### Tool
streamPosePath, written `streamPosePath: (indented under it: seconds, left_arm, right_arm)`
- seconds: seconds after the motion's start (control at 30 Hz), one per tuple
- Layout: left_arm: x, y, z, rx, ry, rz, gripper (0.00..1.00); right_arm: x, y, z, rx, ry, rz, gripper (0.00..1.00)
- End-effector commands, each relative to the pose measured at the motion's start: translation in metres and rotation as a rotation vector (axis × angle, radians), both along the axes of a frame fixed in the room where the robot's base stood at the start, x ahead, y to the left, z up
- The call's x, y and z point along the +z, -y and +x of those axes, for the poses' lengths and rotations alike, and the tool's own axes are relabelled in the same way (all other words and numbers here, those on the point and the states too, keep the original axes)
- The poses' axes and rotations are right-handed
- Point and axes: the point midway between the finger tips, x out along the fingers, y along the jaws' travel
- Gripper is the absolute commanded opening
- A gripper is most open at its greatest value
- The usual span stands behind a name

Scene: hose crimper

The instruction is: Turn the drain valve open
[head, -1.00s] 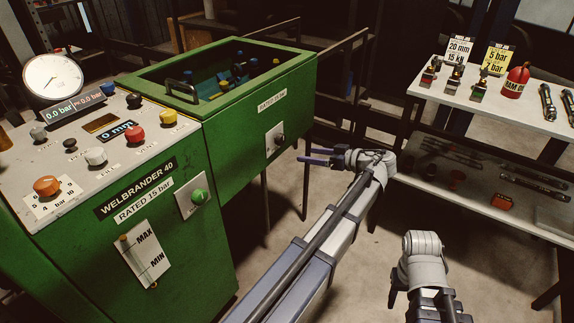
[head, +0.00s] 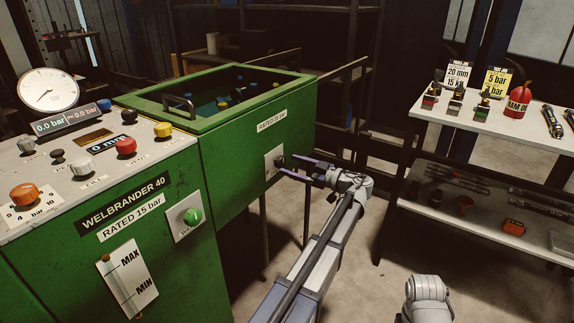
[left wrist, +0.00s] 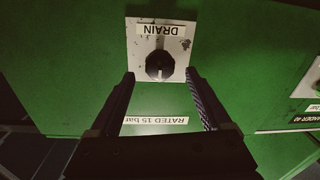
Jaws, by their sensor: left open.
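The drain valve is a dark round knob with a pale pointer line, on a white plate (head: 270,167) on the green tank's side in the head view. In the left wrist view the knob (left wrist: 160,65) sits under an upside-down DRAIN label (left wrist: 161,30); its pointer stands about upright in that picture. My left gripper (head: 284,166) is open and empty, its fingertips close in front of the knob. In the left wrist view the fingertips (left wrist: 159,76) lie to either side of the knob, with gaps; contact cannot be told. My right gripper is out of view.
The green control cabinet (head: 150,255) with a gauge (head: 48,90), several knobs and a green knob (head: 193,216) stands left. The open tank (head: 225,125) holds blue items. A white table (head: 480,118) with tools stands right. Floor between is clear.

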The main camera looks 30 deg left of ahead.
Motion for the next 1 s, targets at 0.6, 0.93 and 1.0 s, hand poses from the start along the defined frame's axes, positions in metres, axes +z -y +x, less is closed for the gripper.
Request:
streamPosePath:
  seconds: [0.6,0.93,1.0]
  left_arm:
    - [0.000,-0.027,0.001,-0.001,-0.001,-0.001,0.78]
    - [0.000,-0.026,0.001,-0.001,-0.001,-0.001,0.41]
    - [0.000,-0.026,0.001,-0.001,-0.001,-0.001,0.33]
  right_arm:
    - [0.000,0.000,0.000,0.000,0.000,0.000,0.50]
    - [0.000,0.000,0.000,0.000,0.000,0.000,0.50]
    - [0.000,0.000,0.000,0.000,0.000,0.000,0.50]
